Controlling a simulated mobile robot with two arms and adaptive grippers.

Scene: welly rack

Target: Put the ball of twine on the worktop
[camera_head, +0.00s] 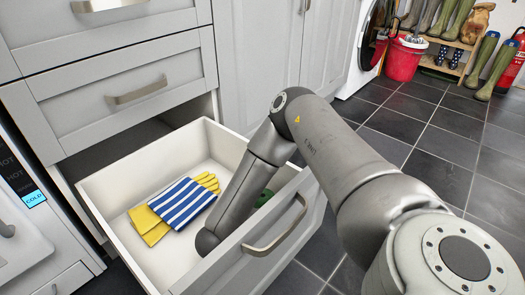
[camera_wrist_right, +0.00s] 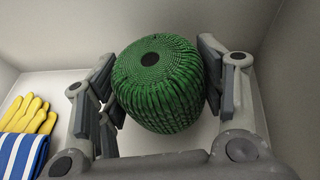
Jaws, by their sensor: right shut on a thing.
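The ball of twine (camera_wrist_right: 158,85) is green, with a dark hole in its top, and sits inside the open drawer. My right gripper (camera_wrist_right: 160,88) has a finger on each side of it and is shut on it. In the head view my right arm reaches down into the drawer (camera_head: 104,203), hiding the gripper; a small green part of the twine (camera_head: 264,197) shows beside the arm. The worktop cannot be made out in either view. My left gripper is not in view.
Yellow gloves (camera_head: 151,226) and a blue-and-white striped cloth (camera_head: 184,204) lie in the drawer, left of my arm. Closed drawers (camera_head: 130,110) are above it. A red bucket (camera_head: 403,62), a boot rack (camera_head: 440,70) and boots (camera_head: 492,75) stand at the back right. Dark floor tiles between are clear.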

